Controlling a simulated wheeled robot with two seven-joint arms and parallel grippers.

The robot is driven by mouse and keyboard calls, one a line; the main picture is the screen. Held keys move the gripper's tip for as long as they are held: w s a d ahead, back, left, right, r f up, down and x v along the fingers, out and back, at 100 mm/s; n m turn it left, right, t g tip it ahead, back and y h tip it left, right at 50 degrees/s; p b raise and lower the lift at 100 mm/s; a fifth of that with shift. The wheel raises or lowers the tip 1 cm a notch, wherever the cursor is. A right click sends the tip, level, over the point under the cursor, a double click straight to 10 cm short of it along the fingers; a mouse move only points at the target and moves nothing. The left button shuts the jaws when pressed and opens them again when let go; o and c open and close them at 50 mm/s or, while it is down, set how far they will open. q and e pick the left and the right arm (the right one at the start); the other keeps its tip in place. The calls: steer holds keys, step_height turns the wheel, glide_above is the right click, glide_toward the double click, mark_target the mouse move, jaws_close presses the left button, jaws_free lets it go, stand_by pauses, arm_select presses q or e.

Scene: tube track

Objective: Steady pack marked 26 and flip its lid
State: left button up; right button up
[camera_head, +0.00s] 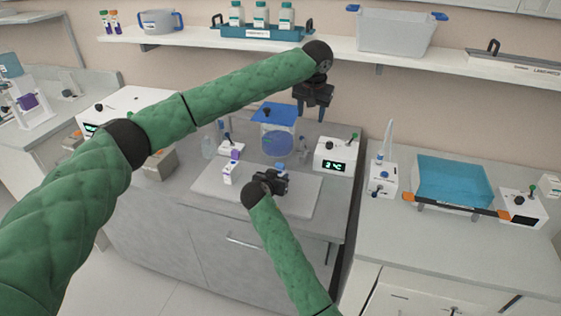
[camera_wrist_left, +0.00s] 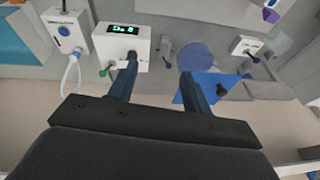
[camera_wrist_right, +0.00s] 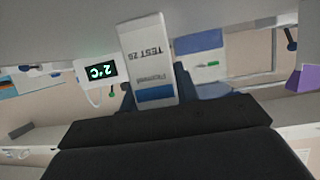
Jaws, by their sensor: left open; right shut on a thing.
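A white pack (camera_wrist_right: 150,60) with a blue band and printed text stands between the fingers of my right gripper (camera_wrist_right: 158,92) in the right wrist view. Its text is upside down and reads TEST with a number that may be 26. In the head view my right gripper (camera_head: 280,181) is low over the pale board, and the pack is hidden or not distinguishable there. The lid of the pack cannot be made out. My left gripper (camera_head: 313,110) is open and empty, higher up and behind, pointing down. Its spread fingers show in the left wrist view (camera_wrist_left: 159,72).
A white box with purple parts (camera_head: 229,174) stands on the board (camera_head: 300,200), left of my right gripper. A clear jar with a blue lid (camera_head: 278,113) stands behind. A display unit (camera_head: 335,158) is to its right. The wall shelf (camera_head: 190,38) is behind my left arm.

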arm_select(q)
steer(key=w+a+f+n+g+y, duration=0.1)
steer(key=w+a+f+g+y, duration=0.15)
steer(key=f+g, duration=0.2)
steer(key=g, duration=0.3)
glide_toward(279, 166)
steer(key=shift+m+h, duration=0.35)
steer(key=shift+m, duration=0.05)
steer(key=x, duration=0.8)
steer(key=shift+w+a+f, duration=0.15)
steer(key=shift+w+f, duration=0.05)
steer(key=shift+w, duration=0.15)
steer(key=c, duration=1)
steer(key=shift+s+a+f+t, duration=0.15)
steer(key=shift+s+f+t, duration=0.1)
steer(key=shift+t, duration=0.1)
steer(key=shift+s+a+t+h, duration=0.1)
steer(key=shift+s+t+h, duration=0.25)
steer(key=shift+t, duration=0.5)
steer(key=shift+s+a+t+h, duration=0.15)
steer(key=shift+t+h, duration=0.3)
steer(key=shift+t, duration=0.4)
